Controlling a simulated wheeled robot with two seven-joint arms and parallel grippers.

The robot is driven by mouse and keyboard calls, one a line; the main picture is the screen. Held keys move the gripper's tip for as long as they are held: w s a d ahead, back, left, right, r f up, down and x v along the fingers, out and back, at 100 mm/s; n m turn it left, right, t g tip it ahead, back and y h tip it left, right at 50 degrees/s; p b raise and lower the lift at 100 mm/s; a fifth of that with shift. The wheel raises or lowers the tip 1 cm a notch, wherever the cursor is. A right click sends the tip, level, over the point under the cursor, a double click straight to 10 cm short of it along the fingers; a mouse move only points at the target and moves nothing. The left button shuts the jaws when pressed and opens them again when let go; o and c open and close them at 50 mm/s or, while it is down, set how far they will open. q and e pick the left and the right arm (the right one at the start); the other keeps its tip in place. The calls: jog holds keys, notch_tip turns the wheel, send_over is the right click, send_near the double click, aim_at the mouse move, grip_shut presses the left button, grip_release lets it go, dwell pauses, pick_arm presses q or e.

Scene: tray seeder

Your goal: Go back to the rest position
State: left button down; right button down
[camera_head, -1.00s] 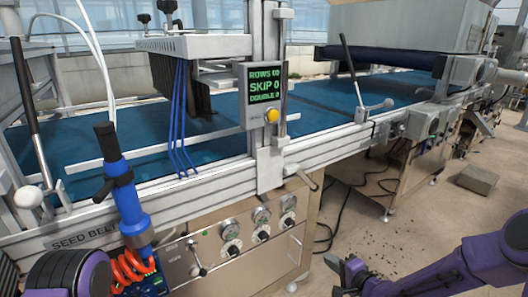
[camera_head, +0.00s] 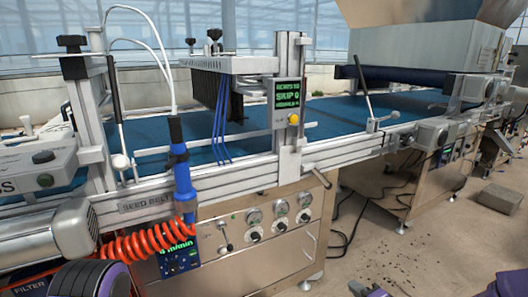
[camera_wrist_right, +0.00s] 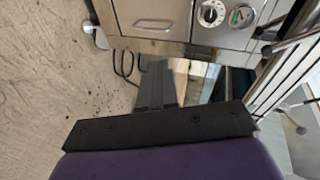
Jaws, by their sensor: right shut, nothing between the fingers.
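My right gripper (camera_head: 364,288) shows at the bottom edge of the head view, right of the steel cabinet (camera_head: 265,250) and over the concrete floor. In the right wrist view its fingers (camera_wrist_right: 157,85) are together with nothing between them. They point toward the cabinet front (camera_wrist_right: 150,15). A purple and black part of my left arm (camera_head: 90,280) shows at the bottom left of the head view; my left gripper is out of view.
The seeder line with its blue belt (camera_head: 340,112) runs across the view. A blue tool (camera_head: 182,170) with an orange coiled hose (camera_head: 130,247) is at its front. A lever handle (camera_head: 322,180) sticks out. A grey block (camera_head: 500,198) lies on the floor at right.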

jog(key=s+d+r+n+g+h+p, duration=0.1)
jog(key=s+r+n+g+h+p, duration=0.1)
jog(key=s+p, duration=0.7)
jog(key=s+d+r+n+g+h+p, duration=0.1)
jog(key=s+r+g+h+p, duration=0.2)
jog(key=s+p, duration=0.6)
jog(key=s+d+r+n+g+h+p, duration=0.2)
jog(key=s+r+g+p, duration=0.3)
jog(key=s, duration=1.3)
jog(key=p, duration=0.4)
jog(key=shift+s+r+n+h, duration=0.2)
jog(key=shift+r+n+h, duration=0.1)
jog(key=shift+h, duration=0.1)
